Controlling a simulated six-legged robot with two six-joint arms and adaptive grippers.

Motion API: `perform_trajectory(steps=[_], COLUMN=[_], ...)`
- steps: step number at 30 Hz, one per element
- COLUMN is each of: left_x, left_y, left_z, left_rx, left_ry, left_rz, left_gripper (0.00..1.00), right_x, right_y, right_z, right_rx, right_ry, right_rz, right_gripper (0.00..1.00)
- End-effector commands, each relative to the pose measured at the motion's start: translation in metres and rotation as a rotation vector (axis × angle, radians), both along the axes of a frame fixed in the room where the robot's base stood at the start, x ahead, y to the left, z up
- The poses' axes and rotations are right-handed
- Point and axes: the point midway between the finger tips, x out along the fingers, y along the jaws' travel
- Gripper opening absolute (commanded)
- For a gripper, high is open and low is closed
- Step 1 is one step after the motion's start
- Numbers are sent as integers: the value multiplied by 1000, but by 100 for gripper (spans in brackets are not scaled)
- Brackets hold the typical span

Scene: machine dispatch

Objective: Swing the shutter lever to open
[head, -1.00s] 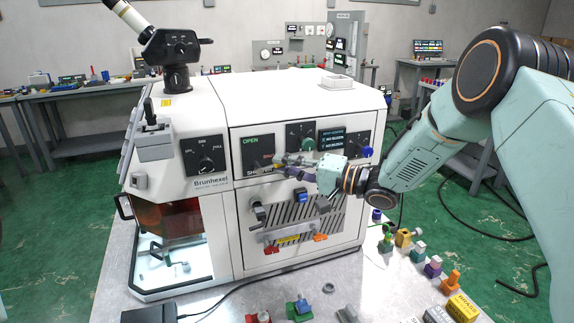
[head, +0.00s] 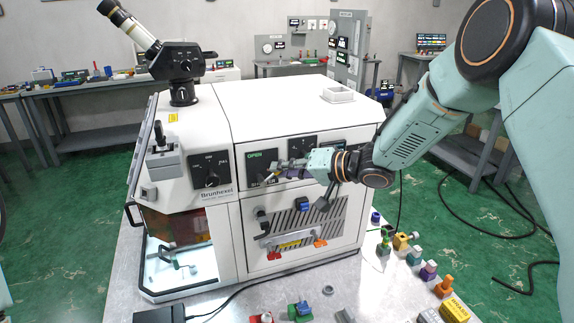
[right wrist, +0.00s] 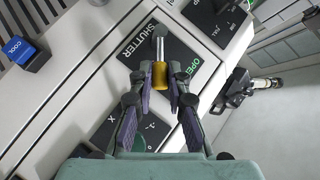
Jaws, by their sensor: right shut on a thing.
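The shutter panel (head: 252,160) is a dark square on the white machine's front, with a green OPEN label at its upper left in the head view. My right gripper (head: 284,166) reaches it from the right. In the right wrist view, the shutter lever (right wrist: 159,76) has a gold collar and a silver rod. My right gripper (right wrist: 160,88) has its two purple-padded fingers on either side of the collar and is shut on it. The OPEN label (right wrist: 193,68) is just right of the lever there, and SHUTTER is left. My left gripper is out of view.
A dark knob panel (head: 209,171) is left of the shutter panel. Below are a striped vent (head: 300,220), a blue COOL button (right wrist: 21,52) and a handle bar. Several small coloured parts and a black cable lie on the metal table (head: 370,285).

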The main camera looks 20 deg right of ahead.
Motion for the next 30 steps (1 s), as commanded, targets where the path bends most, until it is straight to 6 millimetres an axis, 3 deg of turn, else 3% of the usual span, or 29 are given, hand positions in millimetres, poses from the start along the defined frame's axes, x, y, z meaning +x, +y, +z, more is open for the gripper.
perform_trajectory(steps=[1, 10, 30], left_x=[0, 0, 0], left_y=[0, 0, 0], left_z=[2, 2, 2], left_rx=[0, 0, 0], left_ry=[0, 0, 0], left_rz=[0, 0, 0], left_gripper=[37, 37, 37], right_x=[2, 3, 2], right_y=[1, 15, 46], right_z=[10, 21, 33], right_rx=[-41, -329, -841], right_ry=[-12, -25, -46], right_rz=[-3, -3, -3], right_gripper=[0, 0, 0])
